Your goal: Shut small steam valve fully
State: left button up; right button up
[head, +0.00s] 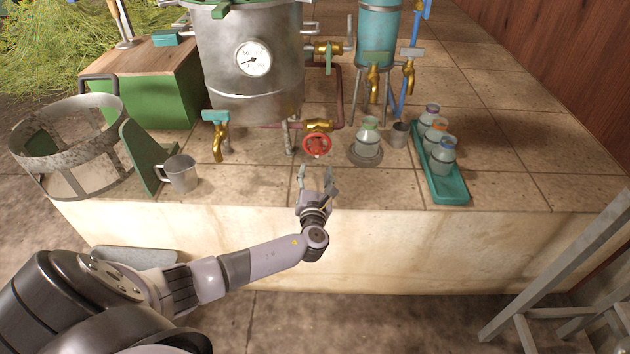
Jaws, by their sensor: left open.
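The small steam valve is a brass body (318,125) with a red handwheel (317,145), on a dark red pipe low at the front right of the steel still (250,85). My left gripper (316,178) is open and empty. Its fingers point at the red wheel from just in front of and below it in the picture. A small gap shows between fingertips and wheel, so they look apart. How far the valve is turned cannot be told. My right gripper is not in view.
A jar on a round dish (366,156) stands right of the wheel, and a green tray (447,188) with 3 jars further right. The tiled ledge is clear in front of the wheel.

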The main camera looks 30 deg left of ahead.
pick_arm(q)
jog(key=shift+v, duration=1.3)
dwell(0.4)
